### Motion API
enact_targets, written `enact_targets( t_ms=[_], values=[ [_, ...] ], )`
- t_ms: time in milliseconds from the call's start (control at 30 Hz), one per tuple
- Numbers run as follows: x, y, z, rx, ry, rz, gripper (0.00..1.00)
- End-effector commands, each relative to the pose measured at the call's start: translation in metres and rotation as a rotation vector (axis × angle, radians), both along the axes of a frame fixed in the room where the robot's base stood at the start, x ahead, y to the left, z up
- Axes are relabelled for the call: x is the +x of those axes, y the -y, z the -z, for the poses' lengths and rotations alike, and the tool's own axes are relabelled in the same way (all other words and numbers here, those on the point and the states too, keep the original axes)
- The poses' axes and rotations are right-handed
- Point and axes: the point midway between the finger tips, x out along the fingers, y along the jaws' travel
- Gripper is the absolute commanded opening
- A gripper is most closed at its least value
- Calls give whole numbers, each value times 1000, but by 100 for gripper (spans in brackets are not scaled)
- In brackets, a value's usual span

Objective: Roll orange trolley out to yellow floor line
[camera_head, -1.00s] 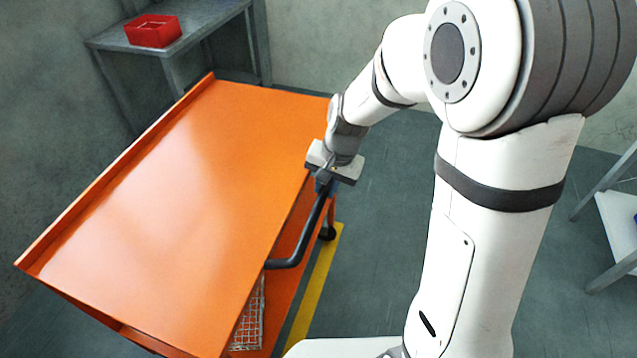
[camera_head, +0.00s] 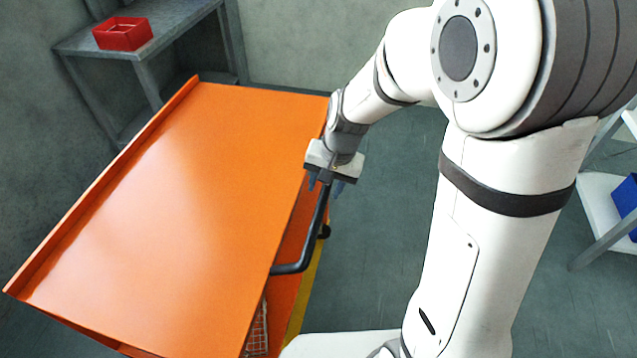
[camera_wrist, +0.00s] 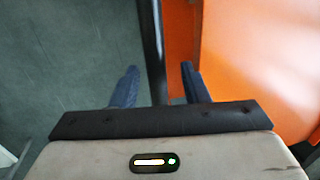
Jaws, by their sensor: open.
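The orange trolley (camera_head: 190,220) fills the left of the head view, with a flat top and a raised lip on its far left edge. Its black handle (camera_head: 308,240) runs along the side facing my arm. My gripper (camera_head: 326,186) is at the handle's far end. In the wrist view the two blue fingers of my gripper (camera_wrist: 158,88) stand apart, with the black handle bar (camera_wrist: 153,45) between them and gaps on both sides. The yellow floor line (camera_head: 305,295) shows as a narrow strip beside the trolley's near right side, partly hidden by the trolley.
A grey bench (camera_head: 185,25) with a red bin (camera_head: 122,34) stands behind the trolley at the back left. A white-shelved rack (camera_head: 598,205) with a blue bin (camera_head: 626,200) is at the right. The dark floor (camera_head: 385,220) between trolley and rack is clear.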

Motion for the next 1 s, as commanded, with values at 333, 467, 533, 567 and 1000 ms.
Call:
enact_targets(
  t_ms=[333,467,533,567,1000],
  values=[
    [1,9,-47,0,6,2,41],
    [0,13,-65,1,3,2,41],
    [0,14,-71,1,3,2,41],
    [0,14,-73,0,2,1,41],
    [0,14,-76,0,0,0,41]
  ],
)
